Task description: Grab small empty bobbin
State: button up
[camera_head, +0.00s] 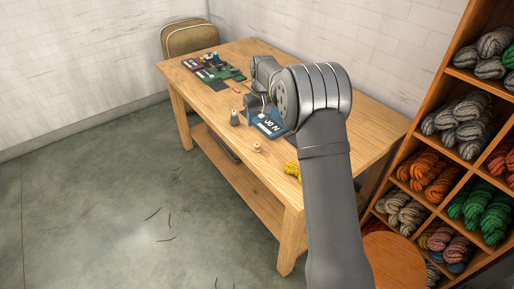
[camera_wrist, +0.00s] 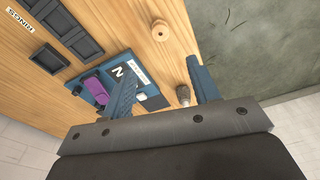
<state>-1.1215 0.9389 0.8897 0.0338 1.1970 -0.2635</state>
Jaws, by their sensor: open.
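A small pale wooden bobbin (camera_head: 257,147) stands bare near the table's front edge. It also shows at the top of the wrist view (camera_wrist: 160,31), where I see its round top with a dark centre hole. My gripper (camera_wrist: 164,74) is open, with one blue finger on each side and nothing held between them. The bobbin is beyond the fingertips, apart from them. In the head view my arm hides most of the gripper.
A small grey-brown object (camera_wrist: 183,94) shows between the fingers, nearer the right one. A blue board marked N (camera_head: 268,125) lies beside my gripper. Dark trays (camera_wrist: 72,38) lie at left. A shelf of skeins stands right.

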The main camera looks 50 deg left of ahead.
aim_at(257, 144)
jog(key=f, duration=0.4)
jog(key=a+f, duration=0.1)
jog(key=f, duration=0.8)
jog(key=shift+a+f, duration=0.1)
jog(key=shift+a, duration=0.1)
jog(key=c, duration=1)
